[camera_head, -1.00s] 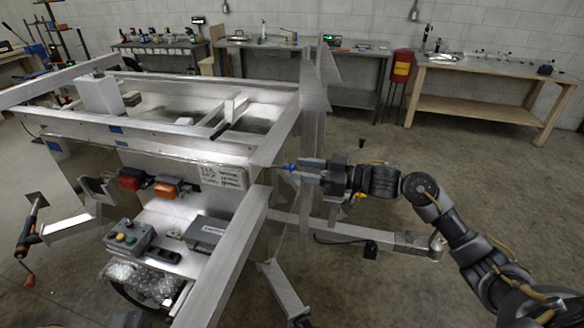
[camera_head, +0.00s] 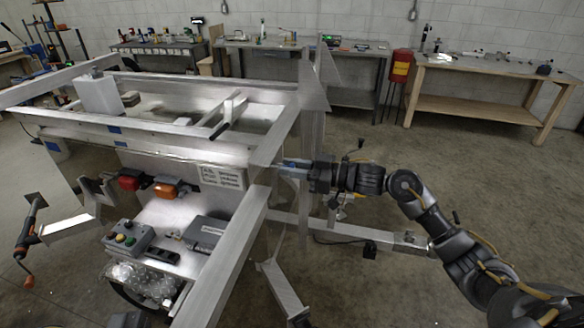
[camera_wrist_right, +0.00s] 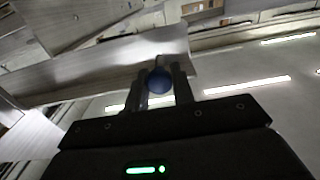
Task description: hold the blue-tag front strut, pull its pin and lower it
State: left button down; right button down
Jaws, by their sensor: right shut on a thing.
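My right gripper (camera_head: 296,168) reaches in from the right to the upright aluminium post (camera_head: 313,125) at the trailer's near right corner. In the right wrist view, a round blue knob (camera_wrist_right: 159,80) sits between its two fingers, which are shut on it. In the head view the fingers and post mostly hide the knob. I cannot tell whether the knob's pin is seated or drawn. An aluminium leg (camera_head: 400,240) extends right from below the trailer, low over the floor. I cannot make out a blue tag on it. My left gripper is not in view.
The trailer frame (camera_head: 240,225) fills the left and middle, with red and orange lamps (camera_head: 165,190) and a button box (camera_head: 128,238). An orange-handled crank (camera_head: 28,237) stands at far left. Benches (camera_head: 480,105) line the back wall.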

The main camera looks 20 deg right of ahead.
jog(key=shift+d, duration=0.1)
jog(key=v, duration=0.3)
jog(key=c, duration=1.4)
grip_release()
jog(key=shift+s+d, duration=0.1)
jog(key=shift+d, duration=0.05)
jog(key=shift+c, duration=0.2)
jog(key=shift+o, duration=0.9)
jog(key=shift+s, duration=0.1)
jog(key=v, duration=1.2)
